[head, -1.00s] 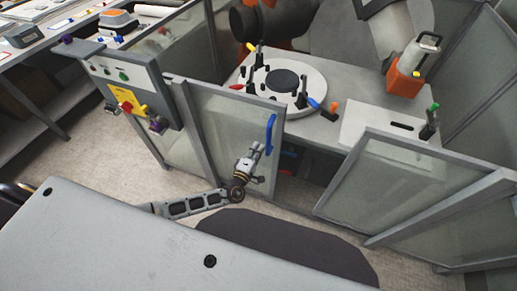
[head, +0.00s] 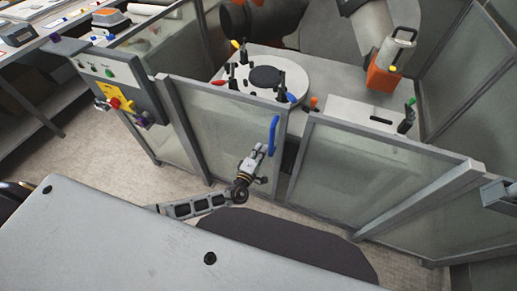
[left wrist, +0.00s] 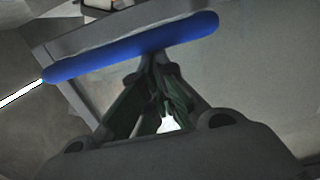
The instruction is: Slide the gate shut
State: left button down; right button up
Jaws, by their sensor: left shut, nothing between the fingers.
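The gate (head: 228,128) is a framed, see-through panel in the front of a fenced cell. A blue upright bar handle (head: 274,134) is on its right side. Only a narrow gap shows between the gate's right edge and the post of the right-hand panel (head: 345,165). My left gripper (head: 261,150) is shut and empty at the lower end of the handle. In the left wrist view the closed fingertips (left wrist: 152,58) meet the blue bar (left wrist: 135,50) at its side and are not around it; contact cannot be told for certain. My right gripper is not in view.
A control box (head: 118,85) with a red knob hangs left of the gate. Inside the cell a round white plate (head: 267,77) with clamps and an orange-based tool (head: 384,78) sit on a worktable. A bench (head: 45,95) stands at far left.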

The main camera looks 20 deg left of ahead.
aim_at(270, 149)
pick_arm(q)
jog(key=shift+s+d, duration=0.2)
jog(key=shift+d, duration=1.6)
jog(key=shift+a, duration=0.1)
